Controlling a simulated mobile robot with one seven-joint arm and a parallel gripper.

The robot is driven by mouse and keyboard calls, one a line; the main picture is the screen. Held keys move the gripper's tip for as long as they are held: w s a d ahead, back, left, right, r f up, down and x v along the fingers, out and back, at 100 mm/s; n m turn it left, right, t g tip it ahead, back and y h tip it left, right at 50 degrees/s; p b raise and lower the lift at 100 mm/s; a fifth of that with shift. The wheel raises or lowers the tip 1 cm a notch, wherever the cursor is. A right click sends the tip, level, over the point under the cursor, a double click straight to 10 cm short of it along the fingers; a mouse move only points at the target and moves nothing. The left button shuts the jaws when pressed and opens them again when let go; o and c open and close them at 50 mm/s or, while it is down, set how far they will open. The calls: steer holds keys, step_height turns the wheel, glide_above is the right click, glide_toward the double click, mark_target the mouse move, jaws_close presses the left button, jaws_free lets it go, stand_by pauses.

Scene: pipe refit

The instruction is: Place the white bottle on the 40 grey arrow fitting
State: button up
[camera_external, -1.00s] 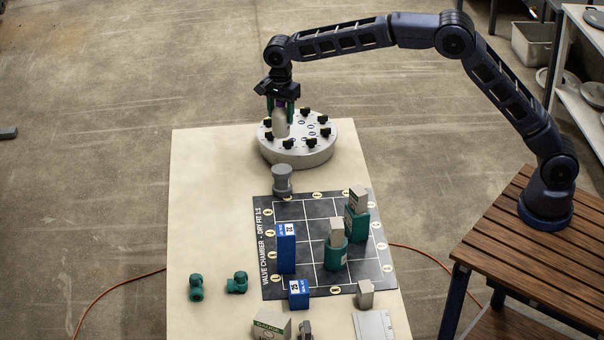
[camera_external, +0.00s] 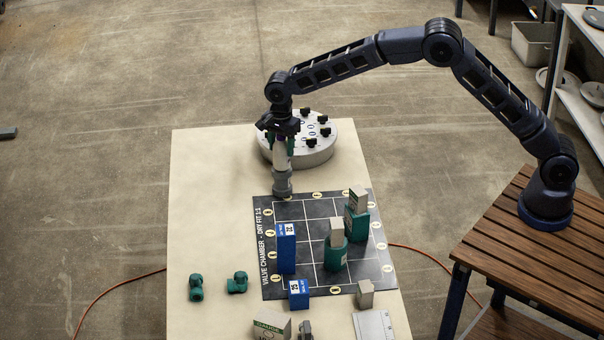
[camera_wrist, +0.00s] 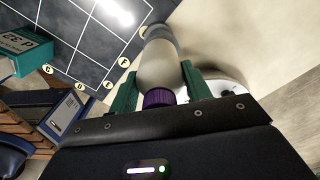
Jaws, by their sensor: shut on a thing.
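My gripper (camera_external: 281,146) is shut on the white bottle (camera_external: 281,156), with its two green fingers on either side of it. The bottle is upright and its purple cap (camera_wrist: 158,97) shows in the wrist view. The bottle is directly above the grey fitting (camera_external: 283,183), which stands at the far left corner of the dark grid mat (camera_external: 300,270). In the wrist view the grey fitting (camera_wrist: 158,33) shows at the far end of the bottle. I cannot tell whether the bottle touches it. No arrow or number on the fitting is legible.
A round grey turntable (camera_external: 310,157) with black clips stands just behind. Blue block (camera_external: 286,250), teal fittings with grey blocks on top (camera_external: 334,256), and a small blue box (camera_external: 298,293) stand on or by the mat. Two teal fittings (camera_external: 237,283) lie on the left.

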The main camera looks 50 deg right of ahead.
steer(key=shift+f, duration=0.35)
steer(key=o, duration=1.1)
